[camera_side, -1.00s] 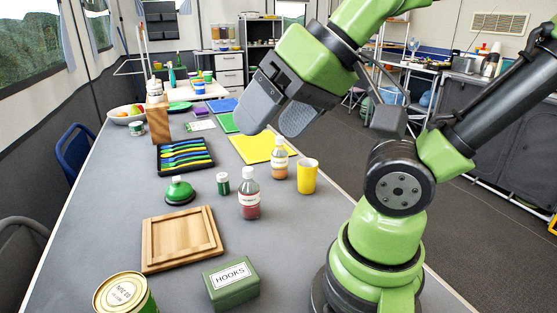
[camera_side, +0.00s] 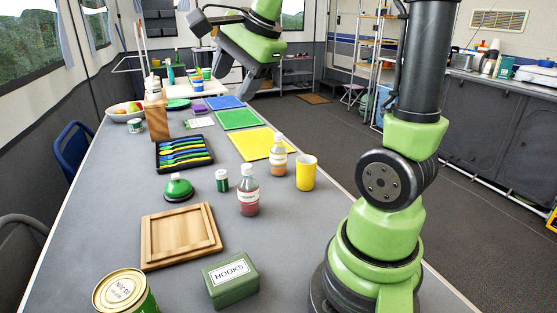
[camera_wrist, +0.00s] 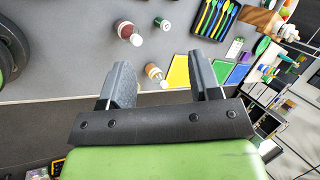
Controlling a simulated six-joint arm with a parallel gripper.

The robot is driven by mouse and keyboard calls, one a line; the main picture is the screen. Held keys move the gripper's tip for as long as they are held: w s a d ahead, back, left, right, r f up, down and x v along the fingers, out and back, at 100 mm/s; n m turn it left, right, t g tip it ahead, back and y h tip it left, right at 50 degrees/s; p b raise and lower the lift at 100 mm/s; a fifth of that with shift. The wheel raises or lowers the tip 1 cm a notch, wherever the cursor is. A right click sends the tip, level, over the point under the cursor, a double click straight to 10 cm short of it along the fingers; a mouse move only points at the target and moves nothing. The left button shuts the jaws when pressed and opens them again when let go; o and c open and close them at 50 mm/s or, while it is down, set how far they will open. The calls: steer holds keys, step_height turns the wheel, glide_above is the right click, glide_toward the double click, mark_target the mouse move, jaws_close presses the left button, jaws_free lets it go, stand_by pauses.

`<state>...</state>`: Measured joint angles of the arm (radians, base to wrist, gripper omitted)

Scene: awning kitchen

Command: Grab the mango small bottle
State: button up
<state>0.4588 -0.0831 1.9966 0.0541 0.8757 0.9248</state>
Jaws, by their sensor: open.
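A small clear bottle with orange contents and a white cap (camera_side: 277,160) stands upright on the grey table, left of a yellow cup (camera_side: 306,173). Its label is too small to read; its orange contents suggest it is the mango one. In the wrist view the same orange bottle (camera_wrist: 153,71) shows between my two fingers, beyond them and untouched. A similar bottle with red contents (camera_side: 248,194) stands nearer the side camera. It also shows in the wrist view (camera_wrist: 127,31). My gripper (camera_wrist: 163,65) is open and empty. In the side view it is raised high over the far part.
A wooden tray (camera_side: 150,222), a green HOOKS box (camera_side: 231,281), a can (camera_side: 124,290), a green jar (camera_side: 222,181) and a cutlery tray (camera_side: 207,160) stand nearby. A yellow mat (camera_side: 252,146) lies behind the orange bottle. The table's right edge is close to the cup.

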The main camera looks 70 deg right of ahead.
steer(key=w+d+f+m, duration=0.3)
steer(key=d+f+m, duration=0.1)
steer(key=d+m, duration=0.5)
steer(key=m+g+h, duration=0.1)
steer(key=m+g, duration=0.1)
steer(key=m, duration=0.9)
glide_toward(280, 134)
steer(key=a+f, duration=0.1)
steer(key=x, duration=0.4)
steer(key=shift+w+d+f, duration=0.1)
steer(key=shift+d+f, duration=0.15)
steer(key=shift+f, duration=0.05)
steer(key=x, duration=0.5)
steer(key=shift+w+d+f, duration=0.2)
steer(key=shift+w+d, duration=0.05)
jaws_close()
